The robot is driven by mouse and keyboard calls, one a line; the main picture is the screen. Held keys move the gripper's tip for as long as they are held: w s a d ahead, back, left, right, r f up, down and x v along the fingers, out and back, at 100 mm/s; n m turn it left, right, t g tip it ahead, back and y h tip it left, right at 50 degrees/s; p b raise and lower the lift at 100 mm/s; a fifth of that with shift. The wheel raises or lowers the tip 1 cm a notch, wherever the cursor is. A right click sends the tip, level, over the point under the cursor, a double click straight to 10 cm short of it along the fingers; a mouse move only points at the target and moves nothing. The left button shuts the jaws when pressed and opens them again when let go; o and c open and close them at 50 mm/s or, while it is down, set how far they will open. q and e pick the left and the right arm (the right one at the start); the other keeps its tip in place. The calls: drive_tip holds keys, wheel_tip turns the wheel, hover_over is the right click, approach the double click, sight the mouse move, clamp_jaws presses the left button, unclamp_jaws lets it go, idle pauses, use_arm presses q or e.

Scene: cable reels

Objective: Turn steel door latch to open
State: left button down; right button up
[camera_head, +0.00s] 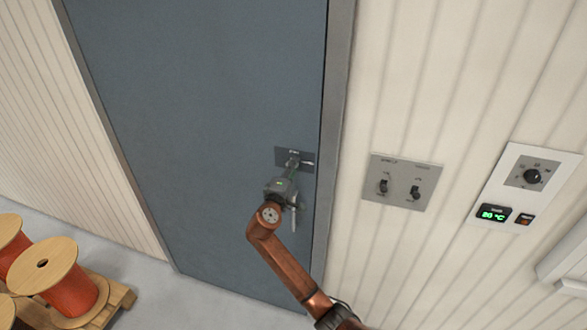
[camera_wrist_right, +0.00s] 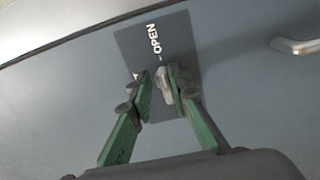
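The blue-grey door (camera_head: 220,90) is shut in its grey frame. A dark latch plate (camera_head: 282,154) sits near its right edge; in the right wrist view the plate (camera_wrist_right: 180,40) carries the word OPEN. The small steel latch (camera_wrist_right: 163,82) stands out from the plate between my right gripper's green fingers. My right gripper (camera_wrist_right: 158,84) is open, with a gap between the left finger and the latch; the right finger is close against it, contact unclear. In the head view, my right gripper (camera_head: 292,168) partly covers the plate and hides the latch. My left gripper is not in view.
A steel door handle (camera_wrist_right: 297,46) is beside the plate. Right of the door are a switch panel (camera_head: 405,195) and a white control panel (camera_head: 520,185) with a green display. Cable reels (camera_head: 70,290) stand on a wooden pallet (camera_head: 118,296) at lower left.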

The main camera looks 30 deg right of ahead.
drive_tip(key=shift+o, duration=0.8)
drive_tip(key=shift+d, duration=0.1)
drive_tip(key=shift+f, duration=0.2)
drive_tip(key=v, duration=1.2)
drive_tip(key=shift+w, duration=0.15)
